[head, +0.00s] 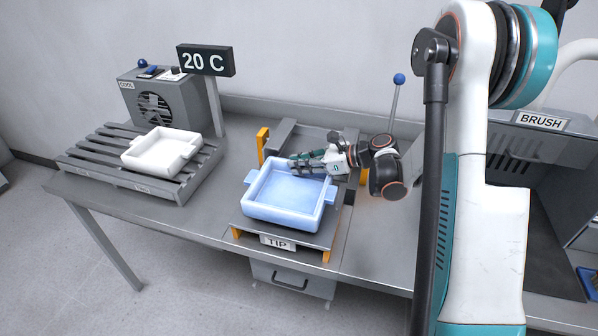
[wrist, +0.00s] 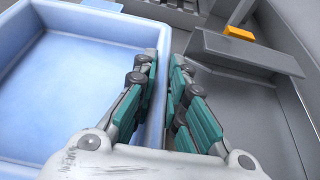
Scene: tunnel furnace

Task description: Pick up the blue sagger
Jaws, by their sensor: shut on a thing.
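The blue sagger (head: 287,213) is a pale blue, shallow, empty tray with a lug on each side. It sits on the grey tip platform (head: 318,238), behind the TIP label. My gripper (head: 300,163) reaches in from the right at the sagger's back right rim. In the wrist view the sagger (wrist: 75,75) fills the left side, and my gripper (wrist: 165,85) has one finger inside and one outside its wall. The fingers are shut on that wall. I cannot tell whether the sagger is lifted clear of the platform.
A white sagger (head: 161,150) stands on the slatted rack (head: 125,178) at left, by the COOL fan unit (head: 165,104) and a 20 C display (head: 205,61). Orange guides (head: 262,145) edge the platform. A lever with a blue knob (head: 399,79) stands behind. The BRUSH booth (head: 540,121) is at right.

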